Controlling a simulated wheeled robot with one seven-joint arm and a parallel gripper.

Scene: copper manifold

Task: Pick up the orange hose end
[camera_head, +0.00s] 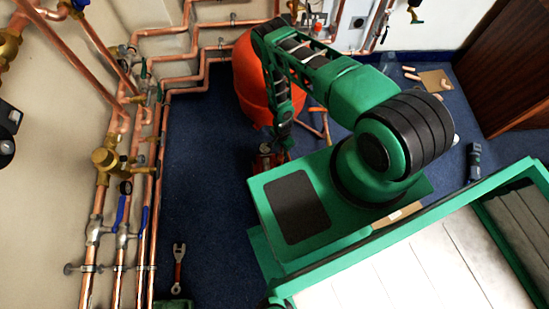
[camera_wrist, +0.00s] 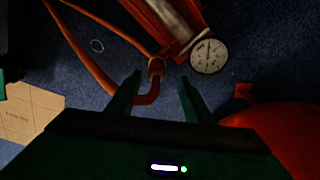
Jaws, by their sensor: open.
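The orange hose (camera_wrist: 88,70) loops across the blue floor in the wrist view. Its end (camera_wrist: 152,96) curves up between my fingers, next to a copper-coloured fitting (camera_wrist: 156,68) on the red pump with a dial. My gripper (camera_wrist: 161,80) is open, one finger on each side of the hose end. I cannot tell whether either finger touches it. In the head view my gripper (camera_head: 282,142) points down beside the red pump (camera_head: 267,160), and my arm hides part of this area.
A round pressure gauge (camera_wrist: 208,56) sits just right of the fingers. A large red-orange vessel (camera_head: 246,82) stands close to my arm. Cardboard (camera_wrist: 30,112) lies at left in the wrist view. Copper pipes (camera_head: 120,215) line the wall, and a wrench (camera_head: 178,268) lies on open blue carpet.

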